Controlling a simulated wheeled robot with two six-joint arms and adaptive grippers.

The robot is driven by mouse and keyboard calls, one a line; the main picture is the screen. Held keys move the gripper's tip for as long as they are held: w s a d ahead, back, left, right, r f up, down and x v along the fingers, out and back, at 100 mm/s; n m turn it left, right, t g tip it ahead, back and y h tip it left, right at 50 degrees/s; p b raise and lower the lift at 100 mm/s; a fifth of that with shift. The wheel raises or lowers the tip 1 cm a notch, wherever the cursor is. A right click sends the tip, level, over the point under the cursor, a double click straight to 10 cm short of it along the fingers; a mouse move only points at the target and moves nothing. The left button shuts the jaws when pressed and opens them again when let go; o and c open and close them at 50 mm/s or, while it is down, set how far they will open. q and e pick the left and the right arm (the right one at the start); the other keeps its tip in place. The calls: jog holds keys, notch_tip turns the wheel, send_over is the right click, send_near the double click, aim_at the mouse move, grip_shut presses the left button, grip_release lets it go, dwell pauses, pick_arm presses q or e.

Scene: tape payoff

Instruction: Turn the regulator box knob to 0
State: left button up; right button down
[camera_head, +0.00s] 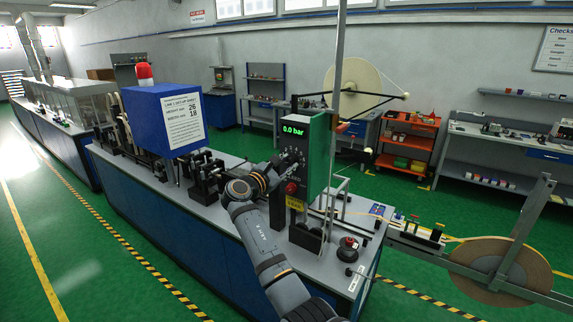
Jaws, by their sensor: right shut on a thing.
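The regulator box (318,150) is a tall green box with a dark front, standing on the grey bench top. Its display (294,130) reads "0.0 bar" in green. My right arm comes up from the bottom. My right gripper (287,164) is at the box's front, just below the display, shut on the knob. The knob is mostly hidden by the fingers, so its pointer cannot be read. A red button (291,188) sits below the gripper on the same front. My left gripper is not in view.
A blue box (165,118) with a white setup sheet stands left of my gripper, with dark fixtures around it. A vertical metal post (336,100) stands beside the regulator box. A large tape reel (500,263) is at right. Green floor lies in front of the bench.

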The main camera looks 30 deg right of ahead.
jog(key=shift+n, duration=0.6)
jog(key=c, duration=1)
grip_release()
jog(key=shift+c, duration=0.2)
jog(key=v, duration=0.7)
jog(key=shift+a, duration=0.3)
jog(key=shift+d, duration=0.15)
jog(key=shift+f, duration=0.15)
